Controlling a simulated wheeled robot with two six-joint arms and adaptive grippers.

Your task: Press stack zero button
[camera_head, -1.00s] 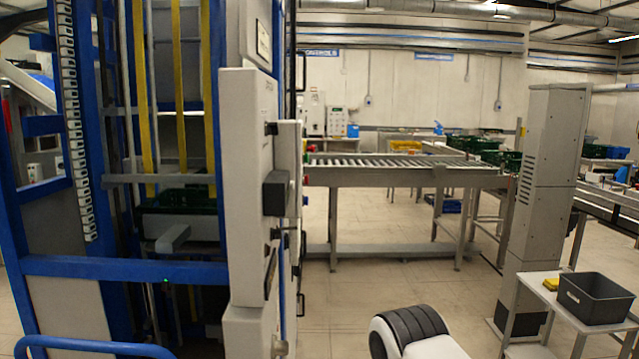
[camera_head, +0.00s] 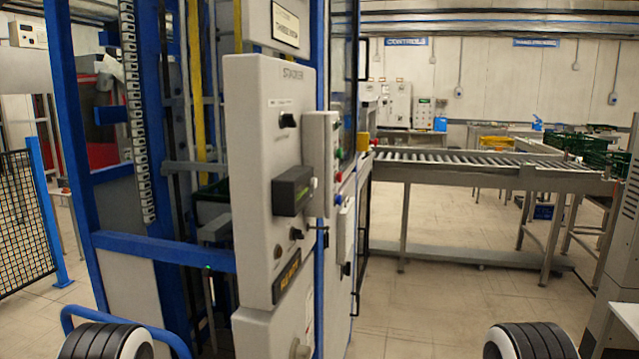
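A light grey control cabinet (camera_head: 265,150) labelled like "STACKER" stands on the blue-framed machine in the middle of the head view. Its front carries a black knob (camera_head: 287,120), a dark protruding display box (camera_head: 293,190) and small knobs below. A narrower grey button box (camera_head: 318,140) beside it has green (camera_head: 337,150), red (camera_head: 338,177) and blue (camera_head: 337,200) buttons, seen edge-on. I cannot read which one is the stack zero button. Neither of my grippers shows; only black ribbed parts of my arms show at the bottom edge.
A roller conveyor (camera_head: 470,158) on grey legs runs to the right behind the cabinet. A blue rail (camera_head: 120,316) curves low at the machine's front left. A black mesh fence (camera_head: 25,225) stands at far left. The floor (camera_head: 440,310) right of the cabinet is clear.

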